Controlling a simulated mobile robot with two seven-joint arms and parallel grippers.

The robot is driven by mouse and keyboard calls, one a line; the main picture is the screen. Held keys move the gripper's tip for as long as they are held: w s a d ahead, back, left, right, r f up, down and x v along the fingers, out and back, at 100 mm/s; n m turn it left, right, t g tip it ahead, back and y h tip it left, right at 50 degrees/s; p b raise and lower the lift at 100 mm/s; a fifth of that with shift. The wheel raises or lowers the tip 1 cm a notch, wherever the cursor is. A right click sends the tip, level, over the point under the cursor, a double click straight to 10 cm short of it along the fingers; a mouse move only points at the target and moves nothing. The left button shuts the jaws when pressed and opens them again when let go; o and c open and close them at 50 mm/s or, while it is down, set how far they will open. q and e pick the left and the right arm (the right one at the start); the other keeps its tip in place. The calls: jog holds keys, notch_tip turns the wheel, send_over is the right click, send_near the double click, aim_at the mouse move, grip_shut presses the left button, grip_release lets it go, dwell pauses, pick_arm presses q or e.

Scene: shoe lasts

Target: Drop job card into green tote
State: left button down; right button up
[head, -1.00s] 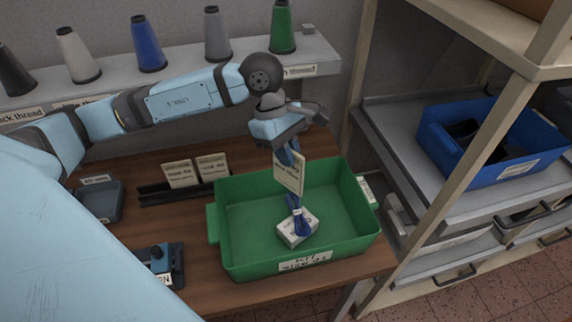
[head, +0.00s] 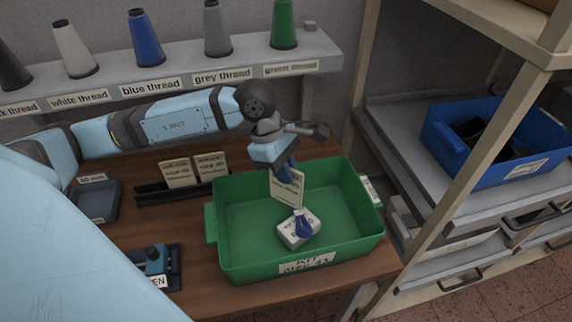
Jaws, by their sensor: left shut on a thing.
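The job card (head: 287,190) is a cream card with dark print, held upright by my left gripper (head: 284,172). The gripper is shut on the card's top edge. The card hangs inside the outline of the green tote (head: 231,252), above or near a white box with a blue thing (head: 300,230) that lies in the tote. I cannot tell whether the card touches the box. The tote stands on the wooden bench, with a label on its front wall. My right gripper is not in view.
Two similar cards (head: 194,170) stand in a dark rack left of the tote. A grey tray (head: 97,203) and a blue-black device (head: 157,264) are farther left. Thread cones line the shelf (head: 180,74) behind. A blue bin (head: 497,150) sits on the right rack.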

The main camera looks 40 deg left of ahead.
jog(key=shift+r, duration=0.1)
pick_arm(q)
jog(key=c, duration=1.2)
grip_release()
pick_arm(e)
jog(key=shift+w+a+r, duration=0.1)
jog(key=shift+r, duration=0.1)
pick_arm(q)
jog(key=shift+o, duration=0.2)
jog(key=b+v, duration=0.1)
jog(key=v, duration=1.2)
jog(key=shift+r+b, duration=0.3)
jog(key=shift+r, duration=0.1)
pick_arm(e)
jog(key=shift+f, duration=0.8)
pick_arm(q)
jog(key=shift+s+f, duration=0.1)
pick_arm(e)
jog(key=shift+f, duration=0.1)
